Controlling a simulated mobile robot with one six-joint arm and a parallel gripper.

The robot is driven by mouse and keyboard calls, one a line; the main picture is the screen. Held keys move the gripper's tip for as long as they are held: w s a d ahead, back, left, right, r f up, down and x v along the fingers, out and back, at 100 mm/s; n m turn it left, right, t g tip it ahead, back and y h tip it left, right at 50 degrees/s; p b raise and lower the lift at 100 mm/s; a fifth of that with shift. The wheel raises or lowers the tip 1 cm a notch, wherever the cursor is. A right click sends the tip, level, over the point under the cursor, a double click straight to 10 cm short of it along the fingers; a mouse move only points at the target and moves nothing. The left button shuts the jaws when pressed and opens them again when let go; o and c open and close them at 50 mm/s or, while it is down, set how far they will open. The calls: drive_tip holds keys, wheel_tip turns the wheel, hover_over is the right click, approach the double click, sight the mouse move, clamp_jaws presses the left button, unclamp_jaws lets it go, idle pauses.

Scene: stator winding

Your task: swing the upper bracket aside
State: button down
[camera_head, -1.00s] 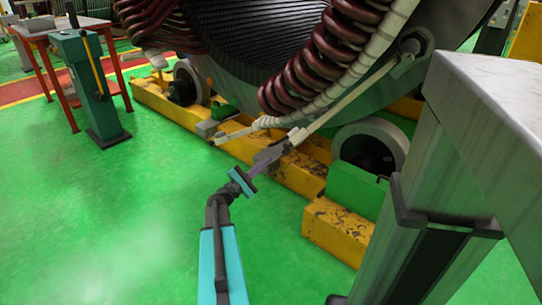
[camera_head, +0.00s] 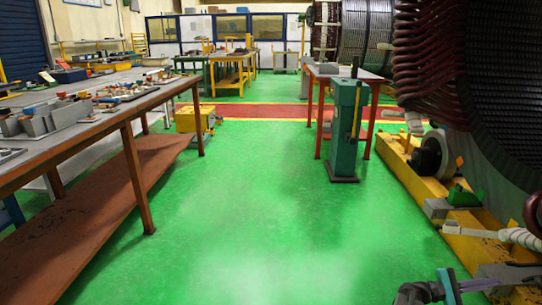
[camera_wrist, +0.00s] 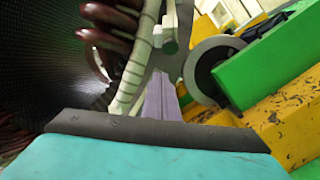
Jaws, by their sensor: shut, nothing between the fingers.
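The stator (camera_head: 500,120) fills the right edge of the head view, with dark red coils (camera_head: 435,60) along its rim. In the wrist view a pale bracket-like piece (camera_wrist: 171,35) stands at top centre, beside a white wrapped lead (camera_wrist: 134,75). I cannot tell for certain whether this is the upper bracket. My gripper (camera_head: 488,284) shows at the lower right corner of the head view, partly cut off. Its purple fingers (camera_wrist: 160,98) also show in the wrist view, shut and empty, below the pale piece. Contact between them is not clear.
A yellow beam (camera_head: 400,180) and a roller (camera_head: 430,157) lie under the stator. The wrist view shows a green block (camera_wrist: 265,70) at right. A green post (camera_head: 343,130) stands on open green floor (camera_head: 250,200). A long workbench (camera_head: 100,120) is at left.

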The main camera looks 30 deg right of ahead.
drive_tip(key=w+a+r+n+t+p, duration=0.1)
drive_tip(key=w+a+n+t+p, duration=0.4)
drive_tip(key=w+a, duration=0.55)
drive_tip(key=w+a+t+p, duration=0.3)
drive_tip(key=w+a+p, duration=0.4)
drive_tip(key=w, duration=0.6)
drive_tip(key=w+a+f+t+y+p, duration=0.1)
drive_tip(key=a+f+y+p, duration=0.2)
drive_tip(key=a, duration=0.6)
drive_tip(key=a+f+t+y+p, duration=0.1)
drive_tip(key=a+f+p, duration=0.2)
drive_tip(key=a+p, duration=0.45)
drive_tip(key=s+a+f+m+g+y+p, duration=0.1)
drive_tip(key=s+a+y, duration=0.3)
drive_tip(key=a, duration=0.8)
drive_tip(key=s+a+f+m+g+y+p, duration=0.1)
drive_tip(key=s+a+f+m+y+p, duration=0.1)
drive_tip(key=a, duration=1.1)
drive_tip(key=s+a+f+m+g+y+p, duration=0.1)
drive_tip(key=s+a+f+m+y+p, duration=0.1)
drive_tip(key=s+a+y, duration=0.5)
drive_tip(key=s+a+f+m, duration=0.1)
drive_tip(key=s+a+f, duration=0.1)
drive_tip(key=a, duration=0.3)
drive_tip(key=shift+s+a+f+m+y, duration=0.15)
drive_tip(key=shift+s+a+m+y, duration=0.15)
drive_tip(key=shift+a+m+y, duration=0.1)
